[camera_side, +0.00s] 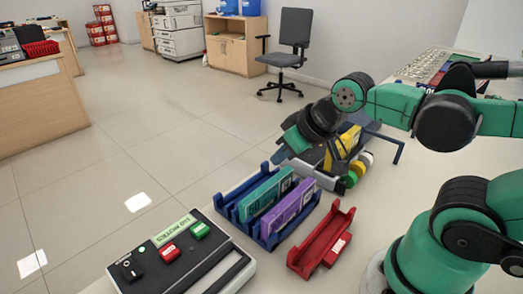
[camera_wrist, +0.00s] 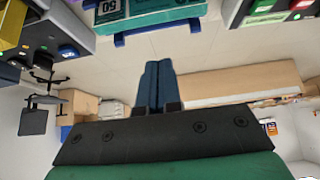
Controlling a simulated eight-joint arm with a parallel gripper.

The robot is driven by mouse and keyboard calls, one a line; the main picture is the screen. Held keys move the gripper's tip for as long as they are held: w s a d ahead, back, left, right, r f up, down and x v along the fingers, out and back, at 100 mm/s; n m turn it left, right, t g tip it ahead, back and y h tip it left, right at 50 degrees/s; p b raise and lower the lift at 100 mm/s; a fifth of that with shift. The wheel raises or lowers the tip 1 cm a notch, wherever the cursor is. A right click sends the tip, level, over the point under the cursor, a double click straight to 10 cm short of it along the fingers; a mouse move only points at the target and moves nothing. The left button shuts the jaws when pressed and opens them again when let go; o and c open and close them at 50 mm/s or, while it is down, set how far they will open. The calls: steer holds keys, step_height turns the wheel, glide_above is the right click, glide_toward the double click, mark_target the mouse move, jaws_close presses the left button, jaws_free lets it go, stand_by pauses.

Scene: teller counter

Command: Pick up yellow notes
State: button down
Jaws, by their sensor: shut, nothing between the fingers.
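The yellow notes (camera_side: 349,142) stand as an upright bundle in a dark grey device behind the trays in the side view, partly hidden by my wrist. A yellow piece (camera_wrist: 11,22), likely the same notes, shows at the upper left corner of the wrist view. My gripper (camera_side: 279,157) is in the air left of the yellow notes, above the far end of the blue tray. In the wrist view its two dark blue fingers (camera_wrist: 158,84) are together with nothing between them.
The blue tray (camera_side: 228,205) holds teal notes (camera_side: 264,196) and purple notes (camera_side: 294,206). A red tray (camera_side: 318,246) sits right of it, empty. A control box (camera_side: 180,262) with buttons stands at the front left. Coloured rolls (camera_side: 351,179) sit beside the dark device.

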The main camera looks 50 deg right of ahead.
stand_by(0.3)
steer(key=c, duration=0.6)
jaws_free()
steer(key=m+g, duration=0.7)
steer(key=m, duration=1.1)
glide_toward(346, 137)
step_height(346, 137, down, 5)
steer(key=shift+w+f, duration=0.1)
steer(key=shift+w, duration=0.1)
steer(key=shift+f, duration=2.8)
